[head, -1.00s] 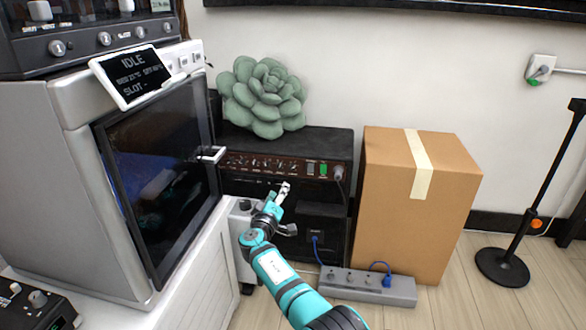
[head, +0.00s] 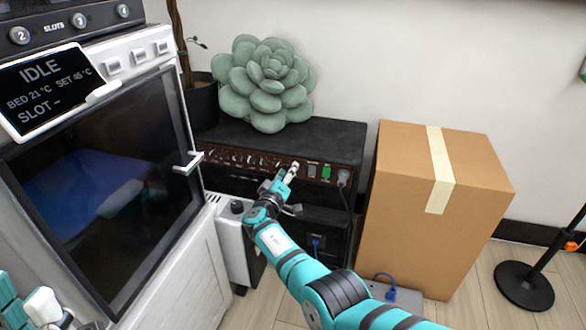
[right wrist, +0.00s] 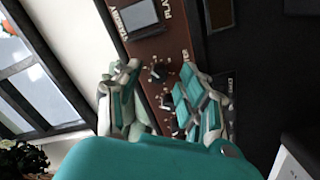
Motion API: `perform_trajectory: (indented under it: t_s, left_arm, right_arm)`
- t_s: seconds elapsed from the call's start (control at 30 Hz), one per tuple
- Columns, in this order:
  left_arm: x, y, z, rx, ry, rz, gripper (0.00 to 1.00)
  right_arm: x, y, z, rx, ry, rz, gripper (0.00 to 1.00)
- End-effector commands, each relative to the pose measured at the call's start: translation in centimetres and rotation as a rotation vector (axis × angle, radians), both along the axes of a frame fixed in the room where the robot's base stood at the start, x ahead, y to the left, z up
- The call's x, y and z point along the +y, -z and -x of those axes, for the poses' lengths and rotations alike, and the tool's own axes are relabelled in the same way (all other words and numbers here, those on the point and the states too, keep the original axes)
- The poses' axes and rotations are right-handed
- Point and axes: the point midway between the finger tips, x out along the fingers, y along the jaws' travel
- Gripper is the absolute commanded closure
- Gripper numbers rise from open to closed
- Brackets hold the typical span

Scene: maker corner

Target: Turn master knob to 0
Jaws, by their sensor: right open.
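The amplifier (head: 225,141) is a black box against the wall with a brown-red front panel and a row of small dark knobs. In the right wrist view a dark knob (right wrist: 158,72) lies between the fingertips of my right gripper (right wrist: 158,84). It is the knob closest to the switches; its label is partly hidden, so I cannot confirm it is the master. My right gripper (head: 291,169) is open at the panel in the head view; I cannot tell whether it touches the knob. Part of what looks like my left gripper (head: 40,308) shows at the lower left.
Left of the amplifier stands an oven-like machine (head: 196,158) with a protruding door handle. A green succulent-shaped cushion (head: 268,85) sits on the amplifier. A cardboard box (head: 405,200) stands close on the right, with a power strip (head: 408,296) in front.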

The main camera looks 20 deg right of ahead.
Motion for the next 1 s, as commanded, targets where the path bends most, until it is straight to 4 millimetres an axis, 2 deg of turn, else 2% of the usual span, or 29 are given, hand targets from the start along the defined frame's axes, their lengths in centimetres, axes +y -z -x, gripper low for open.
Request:
perform_trajectory:
  t_s: [0.23, 0.5, 0.57, 1.0]
  left_arm:
    - [0.03, -0.09, 0.05, -0.003, -0.001, 0.000, 0.60]
    - [0.06, -0.21, 0.11, -0.007, -0.001, 0.000, 0.60]
    - [0.06, -0.22, 0.10, -0.008, -0.001, 0.000, 0.60]
    - [0.07, 0.64, 0.10, -0.009, -0.002, 0.001, 0.60]
  right_arm:
    - [0.03, 0.01, 0.00, 0.000, 0.000, 0.000, 0.59]
    - [-0.01, 0.02, 0.01, 0.001, 0.000, 0.001, 0.94]
    - [0.00, 0.03, 0.00, 0.001, 0.000, 0.001, 1.00]
    - [-0.02, 0.30, 0.03, 0.033, -0.001, 0.050, 1.00]
